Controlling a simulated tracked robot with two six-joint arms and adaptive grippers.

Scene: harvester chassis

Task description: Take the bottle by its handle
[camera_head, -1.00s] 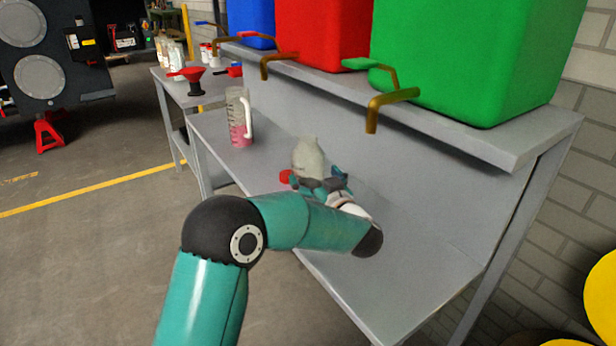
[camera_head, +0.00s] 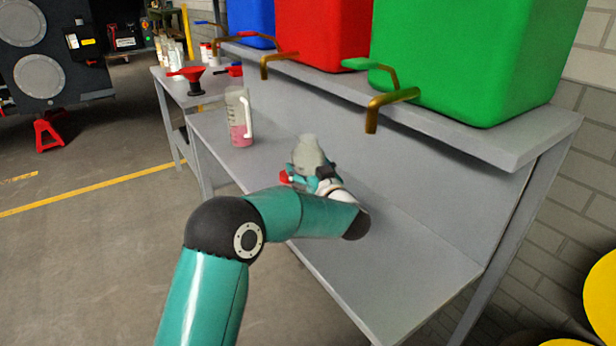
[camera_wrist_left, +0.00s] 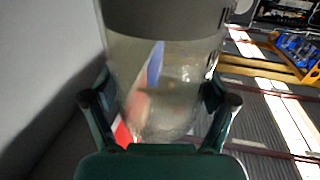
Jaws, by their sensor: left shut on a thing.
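A pale translucent bottle (camera_head: 308,152) with a greyish body is on or just above the grey bench (camera_head: 400,255), at the far end of my left arm. My left gripper (camera_head: 314,180) is shut on this bottle. The left wrist view shows the bottle (camera_wrist_left: 165,55) between the two dark green fingers (camera_wrist_left: 160,98), one on each side. I cannot make out its handle, nor whether the bottle touches the bench. A small red part shows beside the gripper in the head view. My right gripper is not in view.
A clear jug (camera_head: 240,118) with pink liquid and a white handle stands farther along the bench. Blue, red (camera_head: 322,35) and green (camera_head: 470,60) containers with brass taps (camera_head: 385,105) stand on the shelf above. The bench's near right part is clear.

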